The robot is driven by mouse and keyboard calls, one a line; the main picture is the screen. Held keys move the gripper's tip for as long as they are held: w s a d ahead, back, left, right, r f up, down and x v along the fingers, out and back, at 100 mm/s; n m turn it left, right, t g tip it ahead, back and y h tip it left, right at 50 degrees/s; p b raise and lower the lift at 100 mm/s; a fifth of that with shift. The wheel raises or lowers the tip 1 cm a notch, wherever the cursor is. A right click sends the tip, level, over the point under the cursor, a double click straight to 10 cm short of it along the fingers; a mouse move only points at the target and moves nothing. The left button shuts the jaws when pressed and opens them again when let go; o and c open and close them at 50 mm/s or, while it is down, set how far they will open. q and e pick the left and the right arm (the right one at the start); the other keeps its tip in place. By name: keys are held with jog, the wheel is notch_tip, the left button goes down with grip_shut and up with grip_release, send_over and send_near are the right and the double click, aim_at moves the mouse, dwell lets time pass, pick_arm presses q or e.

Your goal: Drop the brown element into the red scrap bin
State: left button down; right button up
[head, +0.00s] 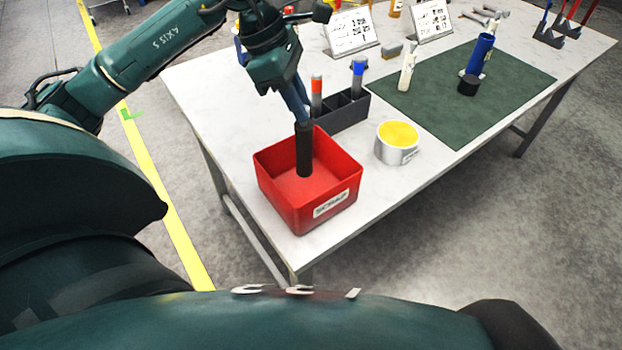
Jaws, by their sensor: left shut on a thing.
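The red scrap bin (330,207), labelled SCRAP, stands open-topped at the near left corner of the table. My left gripper (302,122) points down over the bin and is shut on the dark brown element (304,156), a slim upright cylinder. The element's lower end is inside the bin's outline, below the rim. I cannot tell whether it touches the bin floor. The gripper's fingers hide the element's top. My right gripper is not in view.
A dark divided holder (345,110) with markers stands right behind the bin. A white tub with a yellow top (397,142) is to the right. A green mat (440,112) carries a blue cylinder (480,54) and a white bottle (407,72). Sign cards stand behind.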

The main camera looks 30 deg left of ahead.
pick_arm(q)
notch_tip(320, 180, down, 4)
jog(key=shift+r+b, duration=0.15)
jog(key=shift+b, duration=0.85)
jog(key=shift+f+b, duration=0.35)
jog(key=shift+f, duration=0.2)
jog(key=c, duration=1.3)
grip_release()
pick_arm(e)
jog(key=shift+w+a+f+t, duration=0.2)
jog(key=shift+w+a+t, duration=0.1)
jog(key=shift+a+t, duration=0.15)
pick_arm(q)
jog(key=shift+o, duration=0.2)
jog(key=v, duration=1.3)
jog(key=shift+b, duration=0.35)
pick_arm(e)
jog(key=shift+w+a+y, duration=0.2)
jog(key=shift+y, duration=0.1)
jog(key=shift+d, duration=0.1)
